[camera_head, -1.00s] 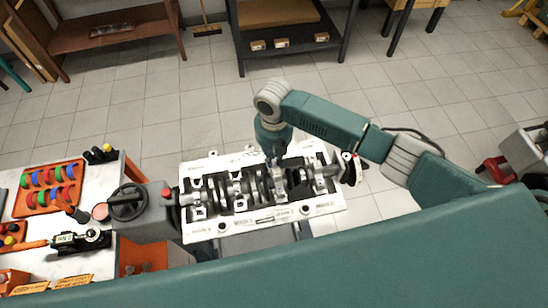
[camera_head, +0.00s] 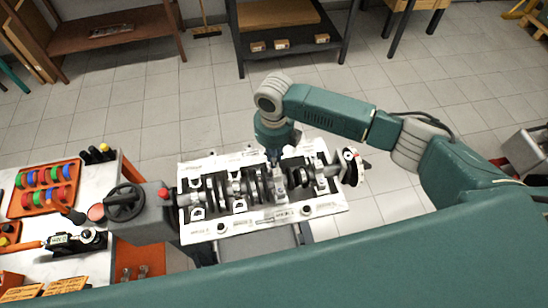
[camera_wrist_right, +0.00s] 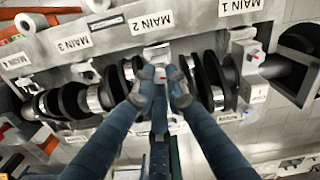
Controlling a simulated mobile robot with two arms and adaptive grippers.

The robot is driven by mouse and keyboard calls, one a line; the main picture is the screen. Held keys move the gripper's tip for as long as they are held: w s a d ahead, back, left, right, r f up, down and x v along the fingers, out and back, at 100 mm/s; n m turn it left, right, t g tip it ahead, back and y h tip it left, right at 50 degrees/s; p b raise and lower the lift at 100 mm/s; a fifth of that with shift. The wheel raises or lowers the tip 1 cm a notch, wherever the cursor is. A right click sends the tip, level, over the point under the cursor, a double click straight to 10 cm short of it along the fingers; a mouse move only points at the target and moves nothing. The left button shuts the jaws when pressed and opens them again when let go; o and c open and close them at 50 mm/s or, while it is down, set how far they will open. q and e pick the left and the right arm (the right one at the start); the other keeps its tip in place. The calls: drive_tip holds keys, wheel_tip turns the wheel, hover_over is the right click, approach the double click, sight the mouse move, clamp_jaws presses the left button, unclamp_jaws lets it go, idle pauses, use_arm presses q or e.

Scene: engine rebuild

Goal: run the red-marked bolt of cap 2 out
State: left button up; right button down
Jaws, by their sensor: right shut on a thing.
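The engine block (camera_head: 228,229) lies along the middle of the head view, with the crankshaft and its main caps on top. My right gripper (camera_head: 275,160) points down onto the block right of its middle. The fingers hide most of the cap and the bolt's lower part. My left gripper is not in view.
A grey unit with a black handwheel (camera_head: 126,202) adjoins the block's left end. A bench with an orange tray (camera_head: 43,207) stands at the left.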

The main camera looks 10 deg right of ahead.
drive_tip(key=shift+s+f+n, duration=0.3)
drive_tip(key=shift+f, duration=0.05)
drive_tip(key=c, duration=1.7)
unclamp_jaws()
drive_tip(key=shift+c, duration=0.2)
drive_tip(key=shift+w, duration=0.15)
drive_tip(key=shift+r, duration=0.1)
drive_tip(key=shift+w+r, duration=0.1)
drive_tip(key=shift+r, duration=0.1)
wheel_tip(320, 180, up, 8)
drive_tip(key=shift+f, duration=0.25)
